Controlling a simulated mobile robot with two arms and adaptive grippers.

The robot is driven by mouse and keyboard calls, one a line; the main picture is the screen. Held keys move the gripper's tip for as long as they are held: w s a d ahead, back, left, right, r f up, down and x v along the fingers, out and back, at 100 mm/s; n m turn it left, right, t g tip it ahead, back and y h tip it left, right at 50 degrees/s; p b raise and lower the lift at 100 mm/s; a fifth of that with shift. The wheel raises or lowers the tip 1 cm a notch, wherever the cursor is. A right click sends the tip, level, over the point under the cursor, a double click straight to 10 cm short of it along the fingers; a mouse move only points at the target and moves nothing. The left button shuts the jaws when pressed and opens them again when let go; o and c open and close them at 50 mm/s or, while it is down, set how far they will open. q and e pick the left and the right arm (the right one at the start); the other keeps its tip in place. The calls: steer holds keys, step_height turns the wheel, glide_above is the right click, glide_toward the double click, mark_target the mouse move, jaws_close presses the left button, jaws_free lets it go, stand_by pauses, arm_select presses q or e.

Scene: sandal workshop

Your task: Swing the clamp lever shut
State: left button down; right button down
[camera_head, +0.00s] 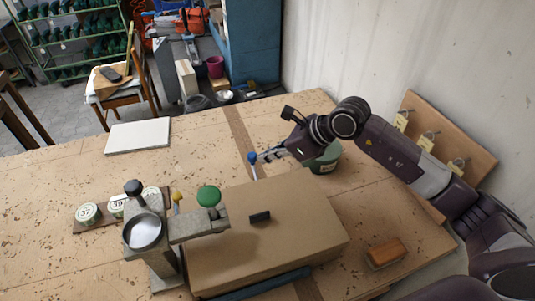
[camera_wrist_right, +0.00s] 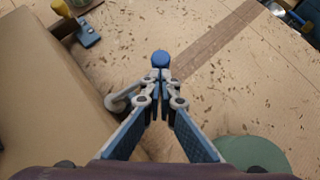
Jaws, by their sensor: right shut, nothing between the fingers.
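A lever with a blue ball knob (camera_head: 252,157) stands up at the far edge of a large tan box (camera_head: 300,215) on the bench. I take it to be the clamp lever. In the right wrist view the blue knob (camera_wrist_right: 160,58) is just beyond the fingertips, and I cannot tell whether they touch. My right gripper (camera_head: 268,156) is shut and empty, just right of the knob. Its fingers (camera_wrist_right: 161,76) also show in the wrist view, drawn together. A grey rod end (camera_wrist_right: 122,102) shows beside the fingers, near the box. My left gripper is not in view.
A green pot (camera_head: 325,159) stands close behind my right gripper. A grey press with a round dish (camera_head: 143,232) and a green knob (camera_head: 208,196) stand left. A brown block (camera_head: 386,252) lies right. The bench around the white panel (camera_head: 137,136) is clear.

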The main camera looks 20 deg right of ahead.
steer(key=shift+f, duration=0.1)
steer(key=b, duration=0.1)
steer(key=w+a+n+b, duration=0.1)
steer(key=b, duration=0.1)
steer(key=shift+a+f+g+y, duration=0.1)
steer(key=shift+f+g+y, duration=0.1)
steer(key=shift+g+y, duration=0.15)
steer(key=shift+r+n+b, duration=0.1)
steer(key=shift+n+b, duration=0.2)
steer(key=shift+b, duration=0.1)
steer(key=shift+a+r+g, duration=0.1)
steer(key=shift+r+g, duration=0.05)
steer(key=shift+g, duration=0.1)
